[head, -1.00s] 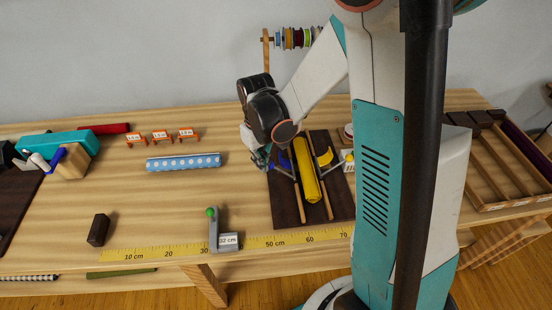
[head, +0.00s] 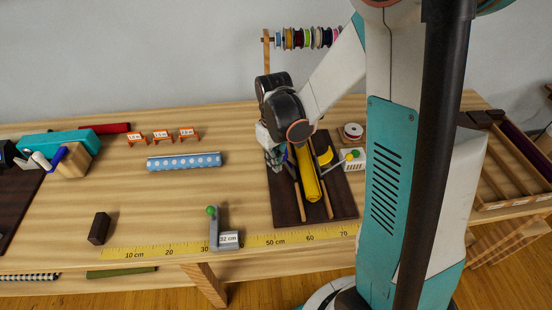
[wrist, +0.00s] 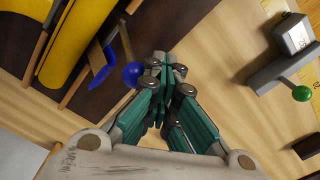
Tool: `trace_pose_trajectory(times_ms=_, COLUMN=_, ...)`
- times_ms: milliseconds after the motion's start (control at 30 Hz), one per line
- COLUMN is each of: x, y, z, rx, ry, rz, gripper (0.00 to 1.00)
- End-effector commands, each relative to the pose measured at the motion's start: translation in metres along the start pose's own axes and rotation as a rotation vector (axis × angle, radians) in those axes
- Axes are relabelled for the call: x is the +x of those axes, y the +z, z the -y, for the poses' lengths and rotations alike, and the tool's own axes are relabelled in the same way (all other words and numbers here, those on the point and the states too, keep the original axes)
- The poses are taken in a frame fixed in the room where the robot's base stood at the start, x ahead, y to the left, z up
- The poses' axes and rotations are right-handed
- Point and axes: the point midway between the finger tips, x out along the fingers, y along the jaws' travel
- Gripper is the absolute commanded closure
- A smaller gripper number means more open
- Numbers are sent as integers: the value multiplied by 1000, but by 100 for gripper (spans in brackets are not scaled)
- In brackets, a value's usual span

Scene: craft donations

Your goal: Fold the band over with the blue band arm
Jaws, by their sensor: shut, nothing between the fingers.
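In the head view my gripper (head: 275,160) is at the board's left edge and largely hides the blue arm. The band itself is not clearly distinguishable.
A grey stop with a green knob (head: 211,212) and a 32 cm label stands front left. A blue dotted roll (head: 184,161) lies left. Bare table lies between.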

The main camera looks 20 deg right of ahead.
Motion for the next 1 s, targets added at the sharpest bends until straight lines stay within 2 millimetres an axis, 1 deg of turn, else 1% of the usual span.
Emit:
trace_pose_trajectory(times_ms=33, x=2, y=-3, z=-10, rx=5, ry=13, rz=-10, gripper=100)
trace_pose_trajectory(times_ms=1000, x=0, y=24, z=-62, rx=0, ry=11, rz=-10, gripper=100)
